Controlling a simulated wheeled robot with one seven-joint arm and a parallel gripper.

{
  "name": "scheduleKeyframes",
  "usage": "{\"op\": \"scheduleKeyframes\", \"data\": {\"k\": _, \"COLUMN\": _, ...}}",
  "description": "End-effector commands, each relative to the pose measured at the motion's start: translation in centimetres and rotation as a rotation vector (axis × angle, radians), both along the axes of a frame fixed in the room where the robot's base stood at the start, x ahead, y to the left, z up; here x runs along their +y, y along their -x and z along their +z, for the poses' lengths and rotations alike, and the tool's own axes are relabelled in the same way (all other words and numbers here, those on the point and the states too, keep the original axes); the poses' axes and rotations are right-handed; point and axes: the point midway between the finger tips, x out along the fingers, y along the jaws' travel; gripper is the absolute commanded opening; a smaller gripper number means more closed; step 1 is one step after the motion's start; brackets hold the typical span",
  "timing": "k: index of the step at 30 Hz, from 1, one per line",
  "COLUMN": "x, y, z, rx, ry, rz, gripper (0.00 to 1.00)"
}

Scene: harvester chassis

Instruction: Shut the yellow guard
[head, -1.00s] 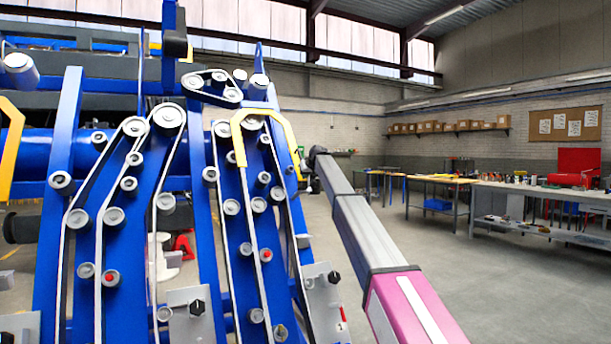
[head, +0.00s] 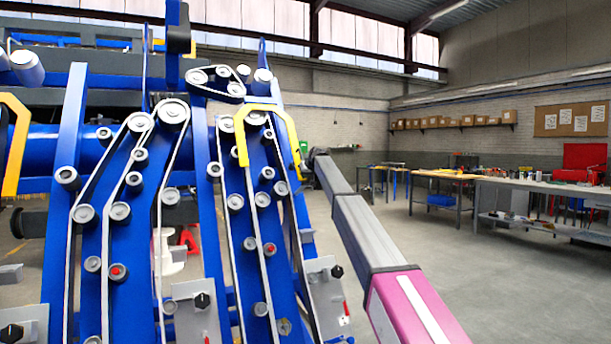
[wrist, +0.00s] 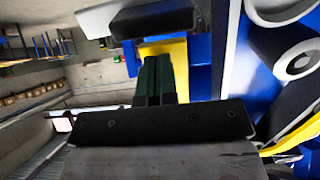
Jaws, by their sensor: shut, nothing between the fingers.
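The yellow guard (head: 266,107) is a bent, hoop-like bar over the right-hand belt run of the blue chassis in the head view. It stands out around the upper rollers, and I cannot tell how far it is swung. My arm reaches in from the lower right, and its end is beside the guard's right leg. In the wrist view my gripper (wrist: 160,60) has its dark green fingers shut together with nothing between them. A yellow surface (wrist: 168,48) lies right behind the fingertips; contact is unclear. The fingertips are mostly hidden in the head view.
A second yellow bar (head: 18,150) shows at the left edge. Rollers, belts and grey brackets (head: 325,285) crowd the blue chassis (head: 68,130). Workbenches (head: 520,190) stand far right. The floor (head: 490,285) right of my arm is clear.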

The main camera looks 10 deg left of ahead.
Motion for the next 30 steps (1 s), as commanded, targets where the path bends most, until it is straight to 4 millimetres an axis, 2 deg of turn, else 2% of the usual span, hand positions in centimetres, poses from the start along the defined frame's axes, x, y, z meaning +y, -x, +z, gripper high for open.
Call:
{"op": "scheduleKeyframes", "data": {"k": 1, "x": 0.6, "y": -0.8, "z": -0.6, "rx": 0.004, "ry": 0.002, "rz": 0.002, "gripper": 0.00}}
{"op": "scheduleKeyframes", "data": {"k": 7, "x": -0.1, "y": 0.6, "z": 0.3, "rx": 0.003, "ry": 0.001, "rz": 0.001, "gripper": 0.00}}
{"op": "scheduleKeyframes", "data": {"k": 24, "x": -5.5, "y": 9.1, "z": 6.3, "rx": -0.004, "ry": -0.002, "rz": -0.002, "gripper": 0.00}}
{"op": "scheduleKeyframes", "data": {"k": 28, "x": -6.3, "y": 10.1, "z": 7.0, "rx": -0.003, "ry": -0.001, "rz": -0.003, "gripper": 0.00}}
{"op": "scheduleKeyframes", "data": {"k": 30, "x": -6.8, "y": 10.6, "z": 6.3, "rx": 0.004, "ry": 0.001, "rz": -0.008, "gripper": 0.00}}
